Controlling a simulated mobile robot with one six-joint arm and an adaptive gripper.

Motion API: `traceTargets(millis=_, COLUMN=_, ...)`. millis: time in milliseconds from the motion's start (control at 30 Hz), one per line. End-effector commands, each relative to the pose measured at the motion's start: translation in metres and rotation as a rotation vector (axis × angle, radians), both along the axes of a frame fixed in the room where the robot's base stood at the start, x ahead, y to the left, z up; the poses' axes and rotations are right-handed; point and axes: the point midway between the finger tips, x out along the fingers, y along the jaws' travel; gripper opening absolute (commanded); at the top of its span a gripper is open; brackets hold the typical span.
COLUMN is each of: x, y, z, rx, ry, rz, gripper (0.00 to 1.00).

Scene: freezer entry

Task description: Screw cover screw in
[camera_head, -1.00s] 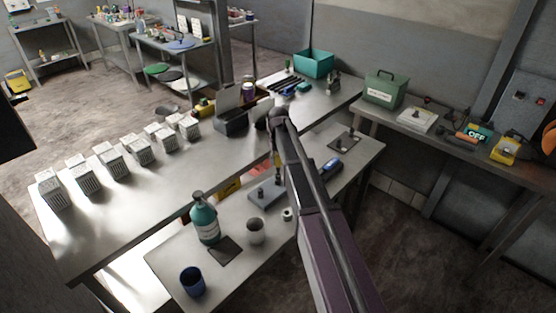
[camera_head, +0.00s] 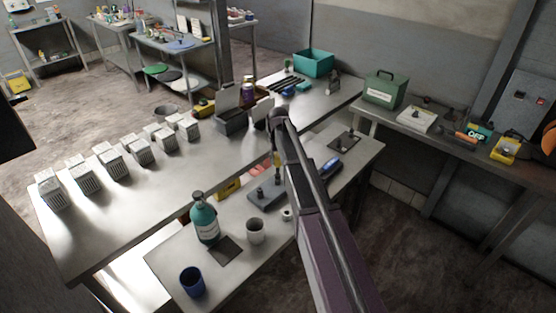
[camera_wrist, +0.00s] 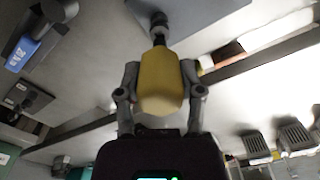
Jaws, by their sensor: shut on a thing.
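My gripper (camera_wrist: 160,92) is shut on the yellow handle (camera_wrist: 160,72) of a tool, with one finger on each side. The tool's dark shaft and tip (camera_wrist: 158,24) point away from the wrist. In the head view the yellow handle (camera_head: 277,159) hangs roughly upright below the end of my arm, over the lower front table. A small grey plate (camera_head: 268,201) with a dark upright part (camera_head: 261,191) on it lies near and below the tool. I cannot tell whether the tip touches anything, and I cannot make out the cover screw with certainty.
Several white vented blocks and an open dark box (camera_head: 231,122) are on the higher table behind.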

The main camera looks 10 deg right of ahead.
Motion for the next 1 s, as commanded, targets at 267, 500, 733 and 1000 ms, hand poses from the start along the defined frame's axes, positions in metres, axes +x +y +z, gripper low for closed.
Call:
traceTargets(millis=267, x=0.0, y=0.0, z=-0.005, rx=0.0, ry=0.0, rz=0.0, gripper=0.0)
traceTargets(millis=500, x=0.0, y=0.001, z=-0.008, rx=0.0, ry=0.0, rz=0.001, gripper=0.0)
traceTargets(millis=733, x=0.0, y=0.001, z=-0.011, rx=0.0, ry=0.0, rz=0.001, gripper=0.0)
traceTargets(millis=1000, x=0.0, y=0.001, z=-0.015, rx=0.0, ry=0.0, rz=0.001, gripper=0.0)
